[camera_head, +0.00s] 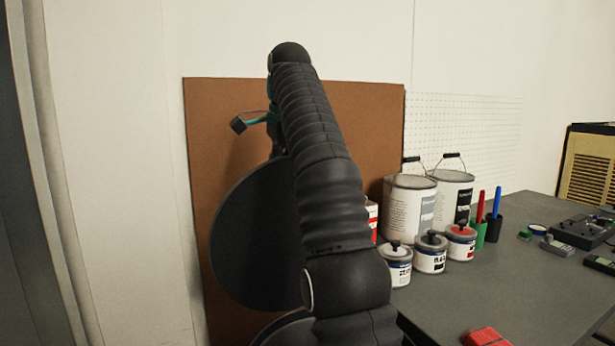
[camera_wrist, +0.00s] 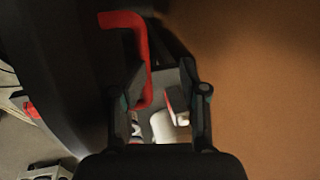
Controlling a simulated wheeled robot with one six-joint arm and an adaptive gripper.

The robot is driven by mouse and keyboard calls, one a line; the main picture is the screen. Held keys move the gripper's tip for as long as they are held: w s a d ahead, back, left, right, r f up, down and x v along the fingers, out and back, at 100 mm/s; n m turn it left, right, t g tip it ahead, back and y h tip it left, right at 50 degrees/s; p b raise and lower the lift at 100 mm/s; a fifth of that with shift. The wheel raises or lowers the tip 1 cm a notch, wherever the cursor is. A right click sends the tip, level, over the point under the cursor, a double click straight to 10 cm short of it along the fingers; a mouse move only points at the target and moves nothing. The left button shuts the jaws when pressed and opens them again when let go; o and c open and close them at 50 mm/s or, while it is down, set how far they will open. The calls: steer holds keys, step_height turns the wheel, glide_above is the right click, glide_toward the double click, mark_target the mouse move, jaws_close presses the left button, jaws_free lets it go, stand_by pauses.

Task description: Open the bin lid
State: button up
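A dark round panel, which looks like the bin lid (camera_head: 250,240), stands steeply raised at left of my arm in the head view. A second dark rounded edge (camera_head: 283,328) below it may be the bin's rim, mostly hidden by my arm. In the wrist view the dark curved lid (camera_wrist: 60,60) fills the left side, with a red bent handle (camera_wrist: 142,45) beside it. My gripper (camera_wrist: 162,78) has its fingers apart; the handle's lower end lies near the left finger, and contact cannot be told. In the head view my gripper (camera_head: 252,121) is partly hidden behind my arm.
A brown board (camera_head: 372,115) leans at the wall behind. At right, a grey table (camera_head: 480,295) holds large paint cans (camera_head: 409,208), several small cans (camera_head: 430,255), pen holders (camera_head: 493,228) and a red item (camera_head: 486,337). Pale wall is clear at left.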

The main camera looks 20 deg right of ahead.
mark_target(288, 163)
steer(key=s+r, duration=0.2)
steer(key=s, duration=0.1)
steer(key=shift+d+r, duration=0.2)
steer(key=shift+d, duration=0.2)
steer(key=shift+s+r, duration=0.3)
steer(key=shift+s, duration=0.4)
steer(key=s+d, duration=0.1)
steer(key=s, duration=0.9)
steer(key=shift+s+d, duration=0.15)
steer(key=shift+d, duration=0.05)
